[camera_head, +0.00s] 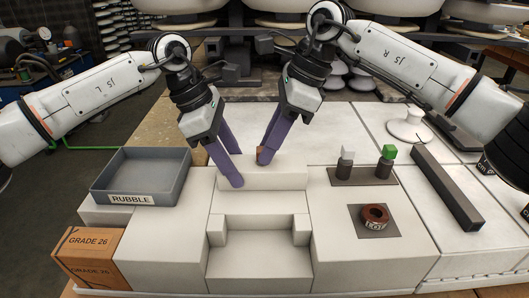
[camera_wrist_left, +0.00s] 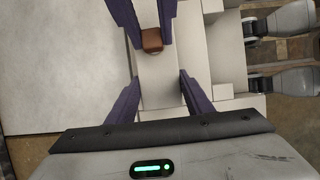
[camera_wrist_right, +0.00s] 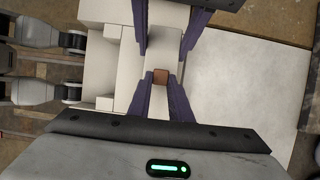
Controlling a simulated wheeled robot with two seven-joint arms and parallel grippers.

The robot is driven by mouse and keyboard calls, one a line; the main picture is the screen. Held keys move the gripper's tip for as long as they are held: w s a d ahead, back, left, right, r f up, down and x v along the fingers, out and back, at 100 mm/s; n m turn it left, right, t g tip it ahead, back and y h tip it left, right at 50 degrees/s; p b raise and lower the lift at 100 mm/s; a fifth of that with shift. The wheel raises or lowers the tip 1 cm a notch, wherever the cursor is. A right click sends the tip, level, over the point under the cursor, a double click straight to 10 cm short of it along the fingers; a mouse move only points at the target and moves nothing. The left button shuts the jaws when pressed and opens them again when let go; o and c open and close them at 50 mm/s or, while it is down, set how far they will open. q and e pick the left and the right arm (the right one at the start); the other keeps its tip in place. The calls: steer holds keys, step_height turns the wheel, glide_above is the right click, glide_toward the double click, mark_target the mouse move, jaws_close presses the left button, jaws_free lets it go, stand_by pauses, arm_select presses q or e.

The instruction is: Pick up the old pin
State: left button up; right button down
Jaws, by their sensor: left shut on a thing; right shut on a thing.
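A small rusty-brown piece, which looks like the old pin, shows at the right gripper's fingertips in the head view (camera_head: 260,155), the left wrist view (camera_wrist_left: 152,40) and the right wrist view (camera_wrist_right: 161,77). My right gripper (camera_head: 266,152) is shut on it, its fingers on either side, at the white block's top. The pin's lower part is hidden. My left gripper (camera_head: 232,171) is shut on the white block (camera_head: 270,180), with one finger on its near side and one on its far side, at the block's left end.
A grey rubble tray (camera_head: 124,198) stands at left above a cardboard box (camera_head: 88,255). At right are a dark stand (camera_head: 350,179) with a white-topped pin and a green-topped pin, a brown ring (camera_head: 375,214) on a dark plate, a long dark bar (camera_head: 447,188) and a white disc (camera_head: 408,130).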

arm_select(q)
steer(key=o, duration=1.2)
arm_select(e)
step_height(320, 180, up, 10)
